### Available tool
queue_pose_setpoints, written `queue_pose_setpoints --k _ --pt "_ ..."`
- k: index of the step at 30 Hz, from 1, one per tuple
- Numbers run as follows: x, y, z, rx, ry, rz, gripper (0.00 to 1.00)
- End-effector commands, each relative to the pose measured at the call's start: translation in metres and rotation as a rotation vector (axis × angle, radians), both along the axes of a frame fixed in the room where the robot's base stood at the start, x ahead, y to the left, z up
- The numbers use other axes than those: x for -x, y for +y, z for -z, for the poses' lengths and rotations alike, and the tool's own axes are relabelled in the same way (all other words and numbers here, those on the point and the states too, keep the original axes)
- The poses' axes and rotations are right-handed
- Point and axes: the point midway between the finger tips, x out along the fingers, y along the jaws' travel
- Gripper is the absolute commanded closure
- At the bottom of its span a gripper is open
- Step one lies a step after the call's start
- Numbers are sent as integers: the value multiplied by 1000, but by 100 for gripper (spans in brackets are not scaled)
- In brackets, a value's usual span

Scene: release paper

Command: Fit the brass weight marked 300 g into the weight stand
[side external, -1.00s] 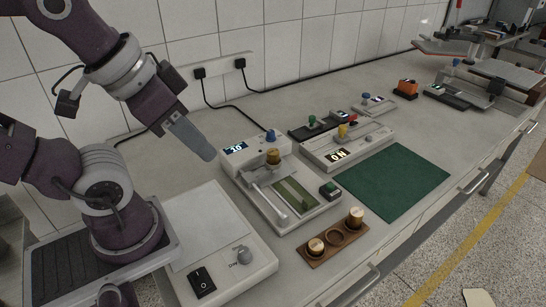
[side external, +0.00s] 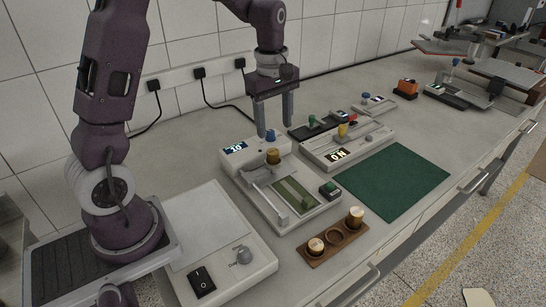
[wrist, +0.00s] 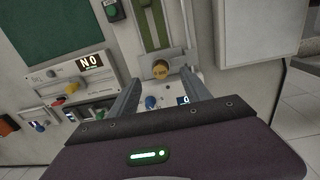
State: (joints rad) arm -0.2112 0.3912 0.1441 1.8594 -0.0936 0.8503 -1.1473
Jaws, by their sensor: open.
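A brass weight (side external: 273,156) sits upright on the release-paper tester (side external: 262,207), near its display end. The wrist view shows the same weight (wrist: 160,71) from above; its marking is too small to read surely. The brown wooden weight stand (side external: 335,237) lies at the front, with a brass weight (side external: 316,245) in its left seat and another (side external: 355,215) in its right seat. Its middle seat is empty. My gripper (side external: 276,128) is open and empty, fingers pointing down, above the back of the tester. In the wrist view the weight appears between the fingertips, apart from them.
A blue knob (side external: 270,136) rises beside the display, close below my fingers. A second device (side external: 346,148) with a yellow knob stands to the right, with other devices behind. A green mat (side external: 393,182) is bare. A white box with switches (side external: 215,250) stands front left.

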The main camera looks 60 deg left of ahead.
Motion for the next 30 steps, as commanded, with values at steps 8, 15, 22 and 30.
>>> queue_pose_setpoints --k 8,15,22,30 --pt "-12 18 48 6 53 -163 44" --pt "-9 20 91 6 53 -159 44" --pt "-9 19 103 5 49 -157 44" --pt "-9 19 102 5 49 -157 81"
